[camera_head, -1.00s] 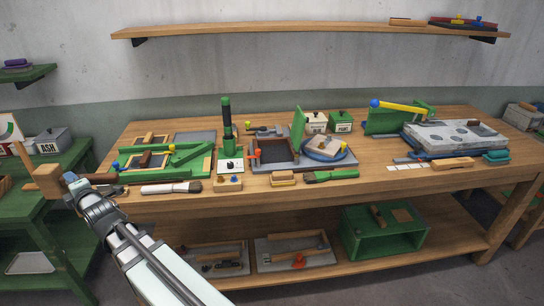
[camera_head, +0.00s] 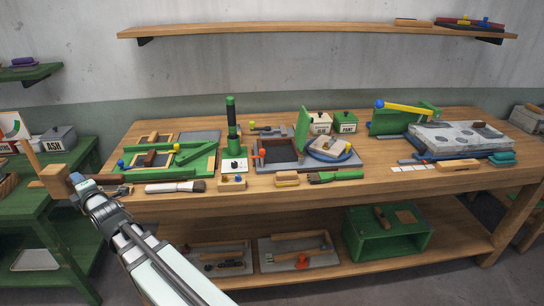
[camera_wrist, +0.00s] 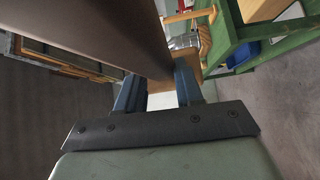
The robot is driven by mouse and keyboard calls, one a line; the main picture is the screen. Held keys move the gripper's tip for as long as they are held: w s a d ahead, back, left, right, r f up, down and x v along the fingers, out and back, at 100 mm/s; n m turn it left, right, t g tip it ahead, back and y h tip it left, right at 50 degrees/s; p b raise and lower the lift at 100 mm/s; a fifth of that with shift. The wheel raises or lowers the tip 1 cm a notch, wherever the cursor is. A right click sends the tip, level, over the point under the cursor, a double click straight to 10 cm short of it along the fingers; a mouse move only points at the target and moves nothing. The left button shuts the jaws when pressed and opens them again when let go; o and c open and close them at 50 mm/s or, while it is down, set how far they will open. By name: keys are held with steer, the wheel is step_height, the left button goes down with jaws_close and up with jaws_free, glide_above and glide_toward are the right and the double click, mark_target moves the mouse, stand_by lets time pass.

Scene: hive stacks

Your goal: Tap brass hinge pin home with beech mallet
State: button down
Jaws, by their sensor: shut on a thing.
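My gripper (camera_head: 70,182) is at the left front of the bench, beyond its left edge. In the wrist view, a broad brown piece (camera_wrist: 110,35) runs from the upper left to between the fingers (camera_wrist: 158,92) and hides much of the view. I cannot pick out the brass hinge pin. A green frame assembly (camera_head: 165,172) lies on the bench just right of the gripper.
The bench (camera_head: 380,180) is crowded: a brush (camera_head: 175,187), a green upright press (camera_head: 232,135), a round blue dish (camera_head: 350,160) and a grey slab (camera_head: 460,138). A green side table (camera_head: 50,215) with a grey ASH box (camera_head: 55,140) stands left. The bench's lower shelf holds a green crate (camera_head: 350,245).

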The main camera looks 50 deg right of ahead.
step_height(320, 180, up, 3)
steer(key=shift+f, duration=0.2)
steer(key=s+d+r, duration=0.4)
steer(key=r, duration=0.1)
steer(key=shift+s, duration=0.25)
stand_by(0.4)
steer(key=w+a+f, duration=0.2)
steer(key=w+a, duration=0.2)
steer(key=shift+w+f, duration=0.3)
steer(key=shift+f, duration=0.1)
stand_by(0.5)
